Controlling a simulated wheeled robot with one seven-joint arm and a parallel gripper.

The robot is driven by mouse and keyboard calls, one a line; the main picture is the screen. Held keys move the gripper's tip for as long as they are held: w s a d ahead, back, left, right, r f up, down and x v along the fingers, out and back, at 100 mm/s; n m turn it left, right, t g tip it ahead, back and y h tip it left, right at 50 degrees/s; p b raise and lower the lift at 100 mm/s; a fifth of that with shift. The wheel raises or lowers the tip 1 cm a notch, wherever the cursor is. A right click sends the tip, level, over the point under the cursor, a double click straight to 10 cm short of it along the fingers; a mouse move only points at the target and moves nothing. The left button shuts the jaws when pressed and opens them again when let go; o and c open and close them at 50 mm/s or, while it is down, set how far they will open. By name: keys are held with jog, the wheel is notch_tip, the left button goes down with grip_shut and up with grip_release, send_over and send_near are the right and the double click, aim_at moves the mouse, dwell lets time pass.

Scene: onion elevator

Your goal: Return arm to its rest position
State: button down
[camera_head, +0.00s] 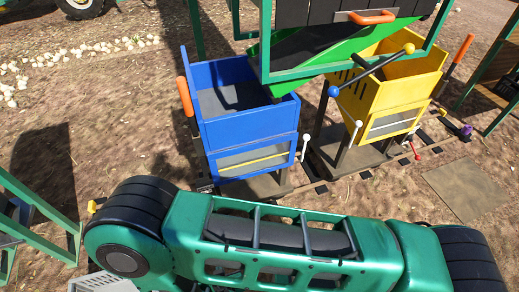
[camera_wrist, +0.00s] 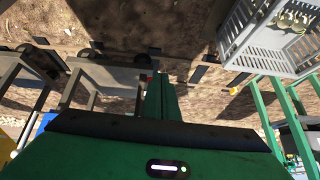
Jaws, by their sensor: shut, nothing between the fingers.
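My green and black arm (camera_head: 270,240) lies across the bottom of the head view, folded sideways in front of the bins. My gripper (camera_wrist: 160,80) shows in the wrist view as narrow green fingers closed together, with nothing between them. It points over the brown ground and touches nothing that I can see. The gripper cannot be made out in the head view.
A blue bin (camera_head: 250,127) and a yellow bin (camera_head: 395,90) stand beyond my arm, under a green chute (camera_head: 340,45). A grey slatted crate (camera_wrist: 270,55) with some pale objects is at upper right in the wrist view, near green frame legs (camera_wrist: 292,115). Open ground lies left.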

jog(key=w+d+r+m+h, duration=0.1)
jog(key=w+d+r+h, duration=0.15)
jog(key=w+r, duration=0.6)
jog(key=w+d+r+m+h, duration=0.15)
jog(key=w+d+r, duration=0.3)
jog(key=w, duration=0.65)
jog(key=w+d+r+m+g+h, duration=0.1)
jog(key=w+d+r+m+h, duration=0.1)
jog(key=w+d+r, duration=0.5)
jog(key=w+d+r+m+g+h, duration=0.1)
jog(key=w+d+r+m, duration=0.15)
jog(key=d+r, duration=0.85)
jog(key=s+d+r+m+g, duration=0.1)
jog(key=s+d+r, duration=0.15)
jog(key=d, duration=0.45)
jog(key=s+d+r+g, duration=0.1)
jog(key=s+d+r, duration=0.1)
jog(key=d+r, duration=0.35)
jog(key=s+d+r+m+g, duration=0.1)
jog(key=s+d+r+g, duration=0.1)
jog(key=d, duration=0.7)
jog(key=s+d+r+y, duration=0.2)
jog(key=s+d+r, duration=0.1)
jog(key=s, duration=0.6)
jog(key=s+d+r+m+y, duration=0.1)
jog(key=s+d+r, duration=0.3)
jog(key=s, duration=0.4)
jog(key=shift+s+d+r+y, duration=0.25)
jog(key=shift+s+y, duration=0.1)
jog(key=shift+y, duration=0.45)
